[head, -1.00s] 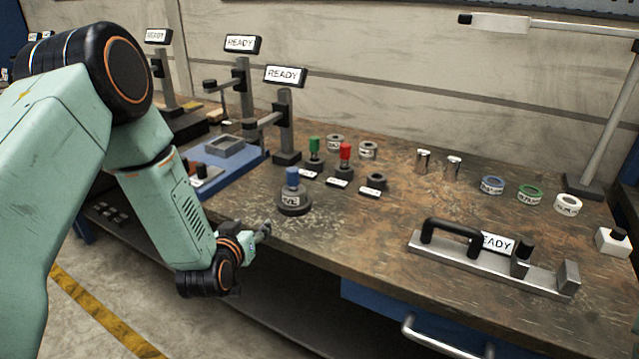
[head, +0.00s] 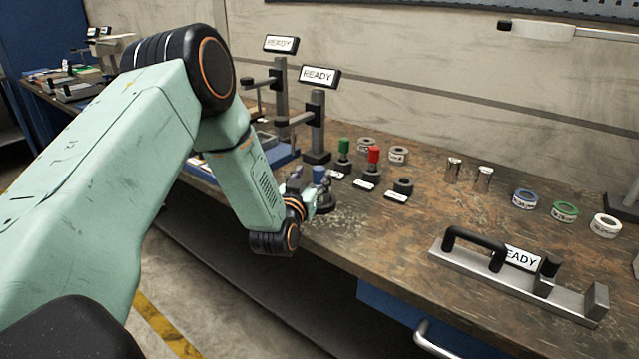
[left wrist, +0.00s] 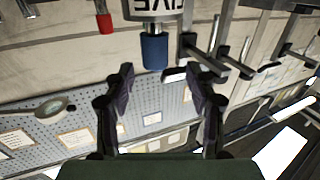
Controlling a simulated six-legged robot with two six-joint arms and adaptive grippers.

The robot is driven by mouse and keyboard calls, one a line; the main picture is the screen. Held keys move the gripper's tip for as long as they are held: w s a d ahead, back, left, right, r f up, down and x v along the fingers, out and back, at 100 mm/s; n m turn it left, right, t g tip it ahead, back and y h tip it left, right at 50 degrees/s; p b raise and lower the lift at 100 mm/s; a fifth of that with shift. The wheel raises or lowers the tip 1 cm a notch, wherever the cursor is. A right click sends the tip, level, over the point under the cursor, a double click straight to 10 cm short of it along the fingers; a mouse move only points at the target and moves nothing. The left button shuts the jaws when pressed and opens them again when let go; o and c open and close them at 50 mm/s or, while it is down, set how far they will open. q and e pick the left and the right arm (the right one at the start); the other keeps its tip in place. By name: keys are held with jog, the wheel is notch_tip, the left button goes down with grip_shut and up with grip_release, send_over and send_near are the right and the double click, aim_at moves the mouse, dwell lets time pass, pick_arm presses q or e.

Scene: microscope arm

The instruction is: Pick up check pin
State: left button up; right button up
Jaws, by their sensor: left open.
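I cannot tell which one is the check pin. My left gripper (head: 307,180) is open right beside the blue-topped pin. In the left wrist view the scene is upside down; the blue top (left wrist: 154,51) lies just beyond the open, empty fingers (left wrist: 165,78), and a lettered grey base (left wrist: 158,8) is partly cut off. My right gripper is out of view.
Black-handled metal fixture (head: 520,275) lies at the front right. Two metal cylinders (head: 454,169) and labelled rings (head: 525,198) stand behind it. Stands with READY signs (head: 318,76) rise at the back left. Bare tabletop (head: 400,225) lies right of the gripper.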

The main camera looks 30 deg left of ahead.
aim_at(319, 168)
pick_arm(q)
jog(key=w, duration=0.3)
jog(key=shift+w+a+r, duration=0.1)
jog(key=shift+w+r, duration=0.1)
jog(key=shift+w+b, duration=0.2)
jog(key=shift+b, duration=0.1)
jog(key=shift+w+a+f, duration=0.1)
jog(key=shift+a+f, duration=0.05)
jog(key=shift+a, duration=0.2)
jog(key=shift+d, duration=0.3)
jog(key=c, duration=0.4)
jog(key=shift+a, duration=0.2)
jog(key=c, duration=0.5)
jog(key=shift+d, duration=0.1)
grip_shut()
